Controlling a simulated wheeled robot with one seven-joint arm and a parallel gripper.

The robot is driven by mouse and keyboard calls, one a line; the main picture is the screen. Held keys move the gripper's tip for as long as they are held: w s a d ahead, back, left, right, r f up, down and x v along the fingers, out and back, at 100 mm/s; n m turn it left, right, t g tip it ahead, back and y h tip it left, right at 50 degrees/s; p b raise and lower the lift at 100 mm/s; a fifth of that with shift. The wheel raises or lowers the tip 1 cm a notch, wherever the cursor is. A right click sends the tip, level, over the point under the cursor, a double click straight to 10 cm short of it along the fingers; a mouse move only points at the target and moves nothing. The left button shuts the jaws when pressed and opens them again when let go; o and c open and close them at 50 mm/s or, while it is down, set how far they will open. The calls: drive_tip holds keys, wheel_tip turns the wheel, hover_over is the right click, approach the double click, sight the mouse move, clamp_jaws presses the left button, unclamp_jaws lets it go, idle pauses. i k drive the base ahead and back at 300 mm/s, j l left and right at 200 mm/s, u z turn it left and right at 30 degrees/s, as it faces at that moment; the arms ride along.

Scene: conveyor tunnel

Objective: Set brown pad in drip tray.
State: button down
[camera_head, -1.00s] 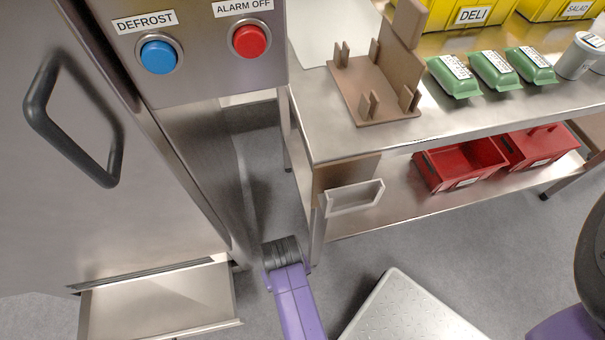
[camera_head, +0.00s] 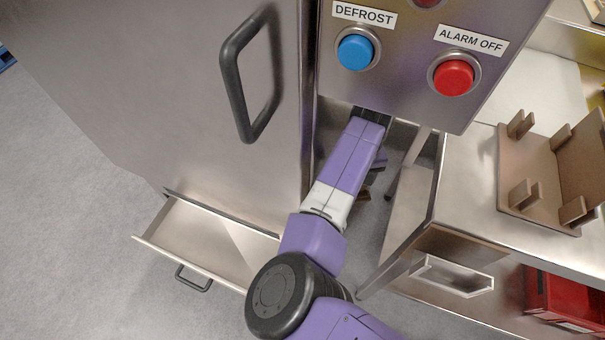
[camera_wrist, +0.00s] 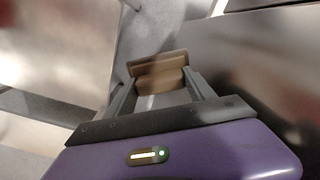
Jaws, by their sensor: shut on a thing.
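The brown pad (camera_wrist: 157,72) is a small brown block between the fingertips of my gripper (camera_wrist: 160,88) in the wrist view. The gripper is shut on it and holds it up off the floor. In the head view the gripper is mostly hidden behind my purple arm, below the button panel; a small brown bit shows there beside the arm. The drip tray (camera_head: 190,231) is the shallow steel drawer pulled out at the foot of the steel cabinet, left of my arm. Its visible inside looks empty; my arm covers its right end. The pad is apart from the tray.
The cabinet door (camera_head: 215,120) has a black handle (camera_head: 245,80). A panel with a blue button (camera_head: 356,51) and a red button (camera_head: 453,76) overhangs my arm. A steel table (camera_head: 470,190) with a brown stand (camera_head: 540,175) is at right.

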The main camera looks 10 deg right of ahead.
sight(214, 251)
drive_tip(key=k+l+u, duration=0.5)
drive_tip(key=l+u, duration=0.25)
drive_tip(key=i+j+u, duration=0.15)
drive_tip(key=i+j, duration=0.5)
drive_tip(key=i+j+u, duration=0.15)
drive_tip(key=i+j, duration=0.35)
drive_tip(key=i, duration=0.2)
